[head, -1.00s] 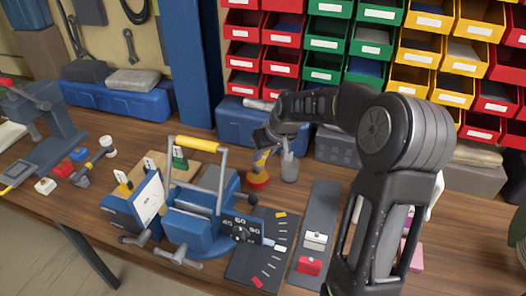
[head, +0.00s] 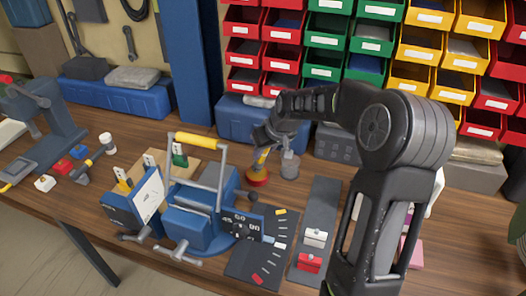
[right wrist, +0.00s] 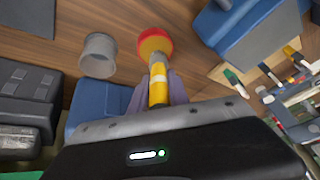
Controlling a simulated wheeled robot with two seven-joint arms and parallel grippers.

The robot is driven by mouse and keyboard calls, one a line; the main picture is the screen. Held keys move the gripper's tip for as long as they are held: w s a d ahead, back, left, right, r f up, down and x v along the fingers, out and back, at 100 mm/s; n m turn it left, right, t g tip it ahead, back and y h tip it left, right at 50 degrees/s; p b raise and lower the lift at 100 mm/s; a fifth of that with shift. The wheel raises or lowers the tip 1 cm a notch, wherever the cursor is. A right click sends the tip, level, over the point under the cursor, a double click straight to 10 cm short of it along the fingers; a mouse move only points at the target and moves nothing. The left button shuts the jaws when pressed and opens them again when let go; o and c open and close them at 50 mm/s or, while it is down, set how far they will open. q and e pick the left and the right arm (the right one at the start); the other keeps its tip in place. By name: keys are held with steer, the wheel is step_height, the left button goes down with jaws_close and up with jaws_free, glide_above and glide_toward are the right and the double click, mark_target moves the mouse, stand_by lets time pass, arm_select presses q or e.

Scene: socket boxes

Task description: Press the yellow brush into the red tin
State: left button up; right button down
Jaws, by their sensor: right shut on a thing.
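The yellow brush (head: 262,158) stands nearly upright, slightly tilted, with its lower end at the red tin (head: 257,180) on the wooden bench. My right gripper (head: 268,139) is above the tin and shut on the brush's upper part. In the right wrist view the brush (right wrist: 158,88) is yellow with a pale band, and its far end overlaps the orange inside of the red tin (right wrist: 154,40). I cannot tell how deep the end sits. My left gripper is not in view.
A grey cup (head: 290,166) stands close right of the tin. A blue machine with a yellow-handled lever (head: 200,141) stands in front, left of the tin. A blue box (head: 236,122) is behind. Colored bins (head: 325,60) fill the back wall.

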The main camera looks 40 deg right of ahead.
steer(key=shift+f+b, duration=0.6)
steer(key=shift+f, duration=0.1)
stand_by(1.8)
steer(key=shift+r+p, duration=2.15)
steer(key=shift+r, duration=1.45)
